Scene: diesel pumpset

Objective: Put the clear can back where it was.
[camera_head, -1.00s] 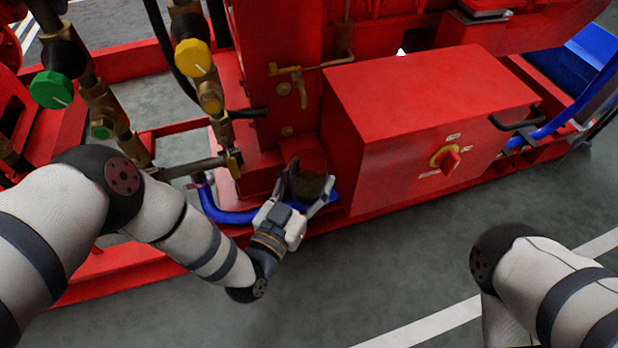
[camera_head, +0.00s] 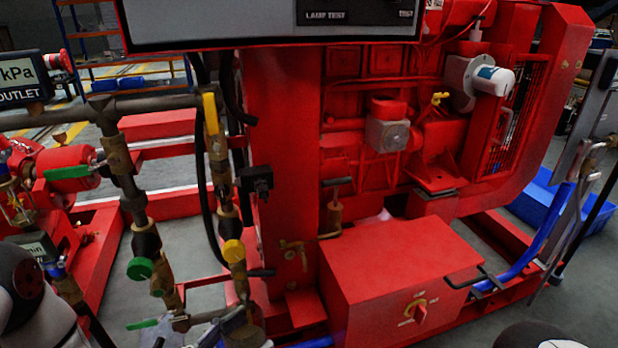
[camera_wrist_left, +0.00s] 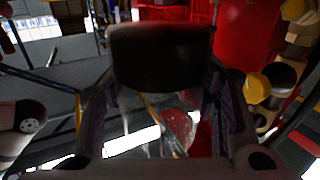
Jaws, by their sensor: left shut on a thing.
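The clear can (camera_wrist_left: 155,118) is between the fingers of my left gripper (camera_wrist_left: 160,80) in the left wrist view. It has a dark, wide end and a see-through body, through which red and white background shows. My left gripper is shut on it. In the head view my left gripper (camera_head: 226,328) shows only in part at the bottom edge, below the valve pipes, and I cannot make out the can clearly there. My right gripper is out of view.
Pipes with a yellow-knobbed valve (camera_head: 233,251) and a green-knobbed valve (camera_head: 140,268) rise close to my left gripper. A panel (camera_head: 270,20) overhangs the top. Grey floor lies at the lower right.

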